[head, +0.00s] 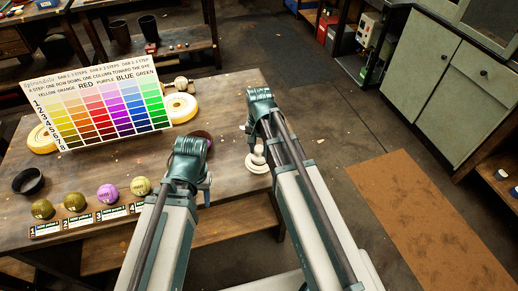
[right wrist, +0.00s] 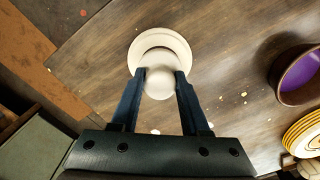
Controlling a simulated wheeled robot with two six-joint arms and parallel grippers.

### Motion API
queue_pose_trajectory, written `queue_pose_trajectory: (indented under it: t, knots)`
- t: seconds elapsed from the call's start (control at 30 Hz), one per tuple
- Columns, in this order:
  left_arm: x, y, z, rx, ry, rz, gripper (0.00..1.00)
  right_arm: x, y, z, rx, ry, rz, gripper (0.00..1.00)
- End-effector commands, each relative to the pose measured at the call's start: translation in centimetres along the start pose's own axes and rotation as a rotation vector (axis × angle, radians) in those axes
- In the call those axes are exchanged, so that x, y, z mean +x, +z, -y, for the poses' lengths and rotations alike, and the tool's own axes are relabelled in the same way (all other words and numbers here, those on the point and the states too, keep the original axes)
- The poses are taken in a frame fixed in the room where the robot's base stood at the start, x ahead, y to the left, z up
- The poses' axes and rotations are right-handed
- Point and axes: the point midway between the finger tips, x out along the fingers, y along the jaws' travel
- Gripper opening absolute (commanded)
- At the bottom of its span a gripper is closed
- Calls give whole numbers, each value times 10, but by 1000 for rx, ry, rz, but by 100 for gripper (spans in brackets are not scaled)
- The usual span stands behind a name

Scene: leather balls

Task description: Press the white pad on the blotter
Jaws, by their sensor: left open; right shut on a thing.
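The white pad, with a round knob handle, is seen from above in the right wrist view (right wrist: 160,84). Its knob is between the fingers of my right gripper (right wrist: 160,76), which is shut on it. Below the knob is a pale round disc, the blotter (right wrist: 178,40), near the table's right edge. The pad's underside is hidden, so I cannot tell whether it touches the blotter. In the head view the knob (head: 258,151) and disc (head: 256,168) show beside my right arm. My left gripper (head: 206,188) is open and empty over the table's front part.
A brown bowl, purple inside (right wrist: 300,77), stands near my left gripper. A colour chart (head: 98,98) stands at the back left. Several balls, including a purple one (head: 107,193), sit behind label cards at the front left.

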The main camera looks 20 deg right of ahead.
Motion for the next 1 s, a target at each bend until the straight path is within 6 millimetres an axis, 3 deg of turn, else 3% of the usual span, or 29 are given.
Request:
queue_pose_trajectory:
  t: [0.4,1.0]
  knots:
    - [-49,3,5,0,0,0,50,-49,0,0,0,0,0,1]
    - [-47,3,4,0,0,0,50,-47,0,0,0,0,0,1]
